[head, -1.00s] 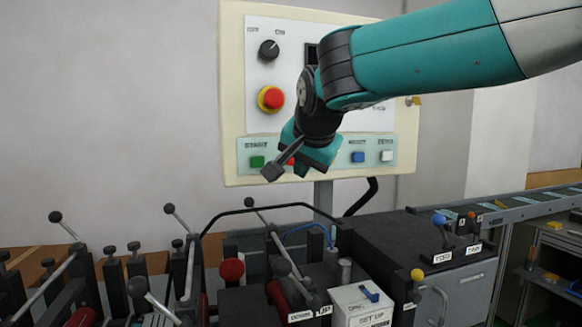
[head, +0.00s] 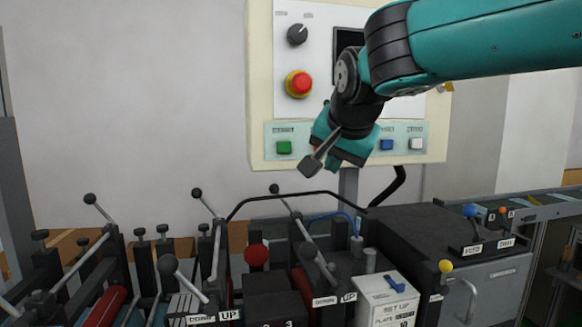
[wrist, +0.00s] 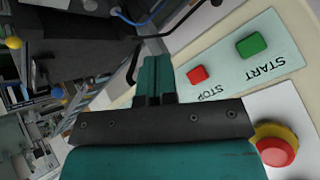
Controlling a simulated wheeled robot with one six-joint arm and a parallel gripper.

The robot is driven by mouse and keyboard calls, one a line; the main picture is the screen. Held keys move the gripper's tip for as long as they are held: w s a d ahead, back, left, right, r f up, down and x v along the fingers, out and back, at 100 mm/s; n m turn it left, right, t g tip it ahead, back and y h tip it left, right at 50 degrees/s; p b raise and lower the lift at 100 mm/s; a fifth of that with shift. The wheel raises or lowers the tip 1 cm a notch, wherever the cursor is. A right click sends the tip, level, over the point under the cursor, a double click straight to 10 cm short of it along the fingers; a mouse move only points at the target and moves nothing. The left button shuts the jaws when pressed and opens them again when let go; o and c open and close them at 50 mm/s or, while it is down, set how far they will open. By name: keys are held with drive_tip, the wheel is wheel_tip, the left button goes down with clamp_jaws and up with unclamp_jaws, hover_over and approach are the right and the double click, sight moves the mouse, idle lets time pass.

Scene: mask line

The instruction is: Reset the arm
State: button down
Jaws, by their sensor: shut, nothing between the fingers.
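My gripper (head: 312,167) is shut and empty in the head view. It hangs in the air in front of the lower part of the control panel (head: 258,100), pointing down and to the left. The teal arm reaches in from the upper right and hides part of the panel and its dark screen. In the wrist view my gripper's teal fingers (wrist: 153,78) are together beside the red STOP button (wrist: 197,75) and the green START button (wrist: 249,45). The STOP button is hidden behind my gripper in the head view.
The panel has a red emergency button (head: 298,84), a black knob (head: 297,35) and blue (head: 387,145) and white (head: 416,144) buttons. The wall area at left is clear.

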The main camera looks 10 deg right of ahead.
drive_tip(key=s+a+f+n+g+y, duration=0.1)
drive_tip(key=s+f+n+g, duration=0.2)
drive_tip(key=s, duration=0.6)
drive_tip(key=s+a+f+n+g+y+b, duration=0.1)
drive_tip(key=s+a+f+n+g+y, duration=0.1)
drive_tip(key=s+f+n, duration=0.5)
drive_tip(key=s+a+f+n+g+y+b, duration=0.1)
drive_tip(key=s+f+n+g, duration=0.2)
drive_tip(key=s+f, duration=0.6)
drive_tip(key=s+n, duration=0.1)
drive_tip(key=s, duration=0.2)
drive_tip(key=shift+a+f+n+g+y, duration=0.3)
drive_tip(key=shift+n+y, duration=0.1)
drive_tip(key=shift+w+d, duration=0.1)
drive_tip(key=shift+d, duration=0.05)
